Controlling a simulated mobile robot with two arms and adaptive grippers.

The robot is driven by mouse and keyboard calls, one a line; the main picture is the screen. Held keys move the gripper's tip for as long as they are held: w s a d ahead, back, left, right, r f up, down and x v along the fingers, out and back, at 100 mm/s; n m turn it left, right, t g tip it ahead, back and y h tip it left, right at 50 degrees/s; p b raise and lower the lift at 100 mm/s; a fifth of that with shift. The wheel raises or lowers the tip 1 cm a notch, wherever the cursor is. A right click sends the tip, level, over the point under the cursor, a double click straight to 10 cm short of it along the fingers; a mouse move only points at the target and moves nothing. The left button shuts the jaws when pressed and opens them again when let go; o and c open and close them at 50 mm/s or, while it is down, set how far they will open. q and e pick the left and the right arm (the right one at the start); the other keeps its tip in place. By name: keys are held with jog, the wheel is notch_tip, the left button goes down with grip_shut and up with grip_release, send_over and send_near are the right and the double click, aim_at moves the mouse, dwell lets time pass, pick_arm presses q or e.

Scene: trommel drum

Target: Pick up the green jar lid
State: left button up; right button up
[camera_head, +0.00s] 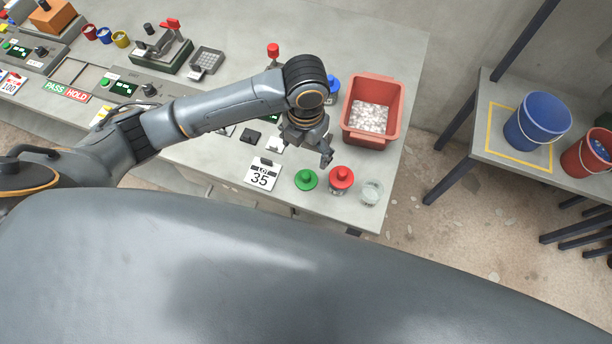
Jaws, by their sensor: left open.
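The green jar lid (306,180) is a round disc with a knob on top. It lies on the grey bench near its front edge, between a card marked 35 and a red-lidded jar. My left gripper (327,158) is open and empty. It hangs just behind the lid and slightly to its right in the picture, apart from it. My left arm comes in from the left over the bench. My right gripper is not in view.
The red-lidded jar (340,180) and an open clear jar (371,192) stand close to the right of the lid. A red bin (372,112) of pale pieces stands behind. The LOT 35 card (263,174) is to the left.

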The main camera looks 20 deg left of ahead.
aim_at(305, 176)
pick_arm(q)
notch_tip(305, 176, down, 8)
jog(key=shift+r+p, duration=0.15)
jog(key=shift+p, duration=0.35)
jog(key=f+p, duration=0.1)
jog(key=f, duration=0.3)
jog(key=shift+s+d+p, duration=0.1)
jog(key=shift+s+p, duration=0.3)
jog(key=shift+f, duration=0.6)
jog(key=c, duration=1)
